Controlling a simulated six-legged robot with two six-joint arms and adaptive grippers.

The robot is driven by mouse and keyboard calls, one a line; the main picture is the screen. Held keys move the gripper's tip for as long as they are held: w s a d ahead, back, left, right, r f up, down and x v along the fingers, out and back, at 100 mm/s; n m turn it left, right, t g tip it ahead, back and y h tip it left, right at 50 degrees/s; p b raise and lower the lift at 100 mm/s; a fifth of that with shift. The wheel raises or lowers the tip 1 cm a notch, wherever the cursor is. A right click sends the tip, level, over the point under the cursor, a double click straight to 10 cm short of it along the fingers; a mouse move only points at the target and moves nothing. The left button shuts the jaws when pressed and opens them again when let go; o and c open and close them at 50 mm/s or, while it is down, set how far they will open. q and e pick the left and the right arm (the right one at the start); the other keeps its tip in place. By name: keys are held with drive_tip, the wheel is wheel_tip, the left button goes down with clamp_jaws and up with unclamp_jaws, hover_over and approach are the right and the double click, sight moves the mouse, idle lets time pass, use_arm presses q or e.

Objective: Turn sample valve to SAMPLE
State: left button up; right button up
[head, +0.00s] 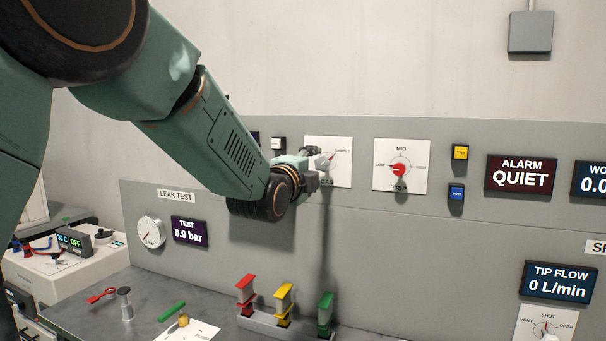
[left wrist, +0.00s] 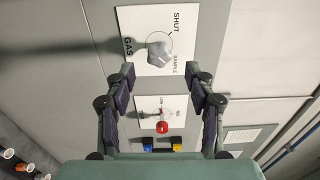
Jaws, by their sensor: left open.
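The sample valve is a grey knob (left wrist: 160,55) on a white square plate (head: 342,178) marked SHUT, SAMPLE and GAS, mounted on the grey wall panel. My left gripper (head: 318,161) is in front of this plate in the head view and hides its left part. In the left wrist view my left gripper (left wrist: 160,76) is open and empty, with one finger on each side. The knob shows just past the fingertips, roughly centred between them, and I see no contact. Which mark the knob points to is unclear. My right gripper is not in view.
A TRIP dial with a red knob (head: 399,170) sits right of the valve, with yellow (head: 460,152) and blue (head: 456,193) buttons beyond. Red, yellow and green handles (head: 284,296) stand on the bench below.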

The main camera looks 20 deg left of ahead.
use_arm(q)
drive_tip(key=s, duration=0.5)
drive_tip(key=shift+s+a, duration=0.1)
idle(0.3)
